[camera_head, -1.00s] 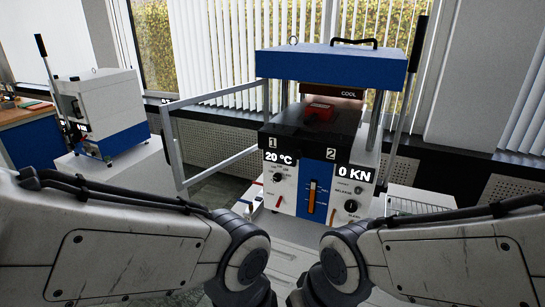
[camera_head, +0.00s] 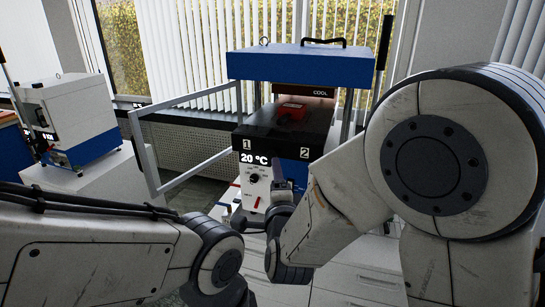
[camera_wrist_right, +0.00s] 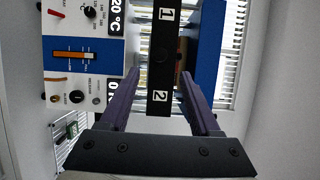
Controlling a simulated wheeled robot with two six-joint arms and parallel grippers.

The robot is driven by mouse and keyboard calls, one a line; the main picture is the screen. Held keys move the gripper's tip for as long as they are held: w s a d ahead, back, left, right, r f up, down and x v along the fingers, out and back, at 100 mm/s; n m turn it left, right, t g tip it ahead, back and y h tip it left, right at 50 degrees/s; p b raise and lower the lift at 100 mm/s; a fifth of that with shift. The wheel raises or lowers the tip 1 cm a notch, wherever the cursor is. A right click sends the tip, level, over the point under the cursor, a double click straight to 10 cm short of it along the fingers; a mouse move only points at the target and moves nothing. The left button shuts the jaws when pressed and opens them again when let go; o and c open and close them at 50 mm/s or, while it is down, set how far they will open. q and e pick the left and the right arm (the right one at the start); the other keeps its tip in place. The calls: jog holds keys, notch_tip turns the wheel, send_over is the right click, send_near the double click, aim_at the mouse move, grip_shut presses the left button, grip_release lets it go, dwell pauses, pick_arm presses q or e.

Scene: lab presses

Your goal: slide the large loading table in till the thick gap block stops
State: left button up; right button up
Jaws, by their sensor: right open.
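The large loading table (camera_head: 262,140) is a black slab with "1" and "2" on its front face, at the front of the press. It also shows, turned on its side, in the right wrist view (camera_wrist_right: 162,50). In the head view my right arm hides part of the press front. My left gripper is out of view.
The press has a blue top plate (camera_head: 300,64) and an open framed guard door (camera_head: 185,105) on its left. A control panel (camera_head: 256,183) reads 20 °C. A white and blue machine (camera_head: 78,120) stands on a bench further left. Windows with blinds are behind.

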aim_at(273, 155)
jog(key=w+p, duration=0.1)
jog(key=w, duration=0.1)
jog(key=w+p, duration=0.1)
jog(key=w, duration=0.2)
jog(key=w+p, duration=0.1)
jog(key=w, duration=0.2)
jog(key=shift+w+a+r+p, duration=0.1)
jog(key=shift+w+a+p, duration=0.1)
jog(key=shift+a+p, duration=0.15)
jog(key=shift+w, duration=0.4)
jog(key=shift+c, duration=0.3)
